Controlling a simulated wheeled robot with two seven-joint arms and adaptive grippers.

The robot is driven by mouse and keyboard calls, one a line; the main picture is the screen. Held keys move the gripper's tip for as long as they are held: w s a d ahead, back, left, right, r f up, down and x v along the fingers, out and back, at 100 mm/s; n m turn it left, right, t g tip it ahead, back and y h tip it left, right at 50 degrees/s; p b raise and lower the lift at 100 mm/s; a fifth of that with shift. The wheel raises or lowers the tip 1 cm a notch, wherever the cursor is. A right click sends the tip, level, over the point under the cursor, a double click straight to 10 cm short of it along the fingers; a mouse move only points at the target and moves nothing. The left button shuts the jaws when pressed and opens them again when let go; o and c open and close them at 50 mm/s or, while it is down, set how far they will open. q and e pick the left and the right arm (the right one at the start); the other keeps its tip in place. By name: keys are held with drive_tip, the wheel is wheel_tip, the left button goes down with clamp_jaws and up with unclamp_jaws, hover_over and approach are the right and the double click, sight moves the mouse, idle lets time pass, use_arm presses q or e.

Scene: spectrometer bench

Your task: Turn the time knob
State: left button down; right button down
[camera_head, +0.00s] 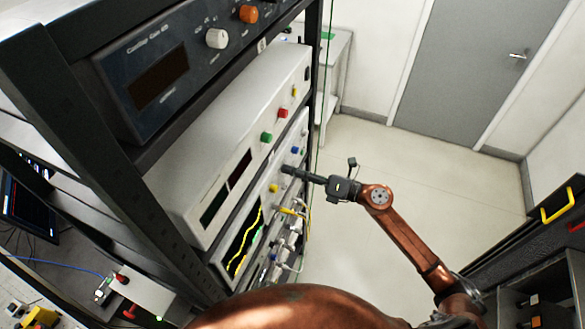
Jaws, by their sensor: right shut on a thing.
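My right gripper (289,170) reaches in from the right, its fingertips at the front panel of the lower white instrument (303,127) with the yellow trace. It is shut on what appears to be the time knob. The fingers hide that knob, so its markings and angle cannot be read. A yellow knob (273,188) is just below left of the fingertips, and a blue knob (295,150) is just above them. My left gripper is not in view.
The black rack (110,175) also holds a white unit (230,130) and a dark unit (165,75) above. Cables with plugs (295,214) hang from the lower panel, close under my right gripper. The floor (400,165) to the right is clear. Drawers with a yellow handle (557,206) stand far right.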

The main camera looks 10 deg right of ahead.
idle(0.3)
drive_tip(key=c, duration=1.8)
unclamp_jaws()
drive_tip(key=v, duration=1.2)
drive_tip(key=shift+w, duration=0.1)
